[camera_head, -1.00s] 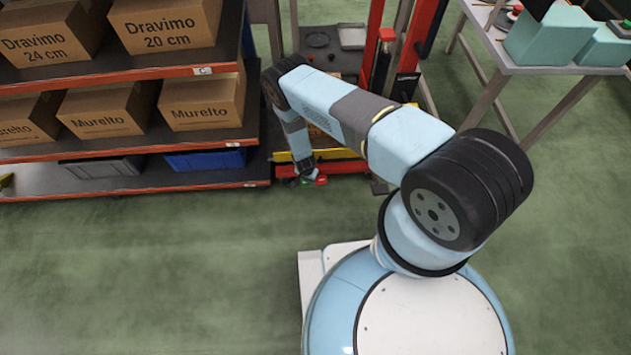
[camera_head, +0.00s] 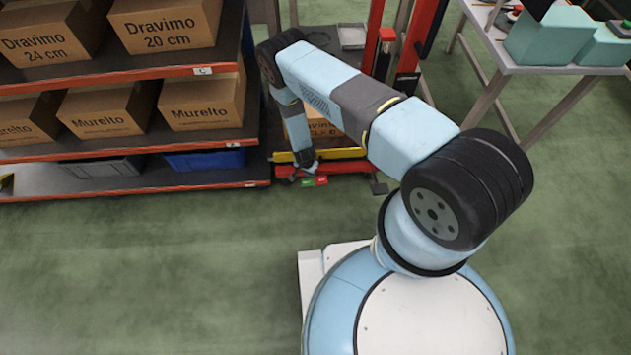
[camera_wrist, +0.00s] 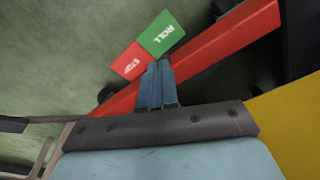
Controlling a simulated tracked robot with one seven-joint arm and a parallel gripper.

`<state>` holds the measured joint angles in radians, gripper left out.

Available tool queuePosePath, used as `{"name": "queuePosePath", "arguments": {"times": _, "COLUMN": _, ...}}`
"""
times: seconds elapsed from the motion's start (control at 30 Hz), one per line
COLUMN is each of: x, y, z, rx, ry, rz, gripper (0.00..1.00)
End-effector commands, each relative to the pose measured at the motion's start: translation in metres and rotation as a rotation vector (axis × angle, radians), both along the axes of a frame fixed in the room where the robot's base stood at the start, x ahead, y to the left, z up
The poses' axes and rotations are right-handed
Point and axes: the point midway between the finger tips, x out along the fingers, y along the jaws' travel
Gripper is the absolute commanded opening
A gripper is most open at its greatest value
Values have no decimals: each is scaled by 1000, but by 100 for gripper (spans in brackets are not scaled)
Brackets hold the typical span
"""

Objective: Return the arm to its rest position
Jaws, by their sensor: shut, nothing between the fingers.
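My arm (camera_head: 345,98) reaches from my base toward the back, bends at the elbow and hangs down beside the shelf's right end. My gripper (camera_head: 307,172) is at its lower end, just above a red and yellow frame (camera_head: 345,168). In the wrist view my gripper (camera_wrist: 158,70) is shut, its blue fingers together and nothing between them. The fingertips appear close to a green ROLL button (camera_wrist: 161,34) and a red STOP button (camera_wrist: 131,61). I cannot tell whether they touch.
A shelf (camera_head: 120,195) with cardboard boxes (camera_head: 200,103) and a blue bin (camera_head: 205,160) stands at left. A red post (camera_head: 380,50) rises behind the arm. A table (camera_head: 520,62) with teal containers (camera_head: 549,35) stands back right. The green floor at front left is clear.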

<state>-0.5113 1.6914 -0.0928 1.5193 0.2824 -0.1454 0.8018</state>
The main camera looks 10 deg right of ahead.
Motion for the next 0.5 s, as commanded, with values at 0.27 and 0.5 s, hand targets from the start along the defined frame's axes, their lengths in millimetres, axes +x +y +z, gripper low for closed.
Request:
{"name": "queuePosePath", "arguments": {"times": 0.27, "x": 0, "y": 0, "z": 11, "rx": 0, "ry": 0, "rz": -1, "gripper": 0}}
{"name": "queuePosePath", "arguments": {"times": 0.5, "x": 0, "y": 0, "z": 11, "rx": 0, "ry": 0, "rz": -1, "gripper": 0}}
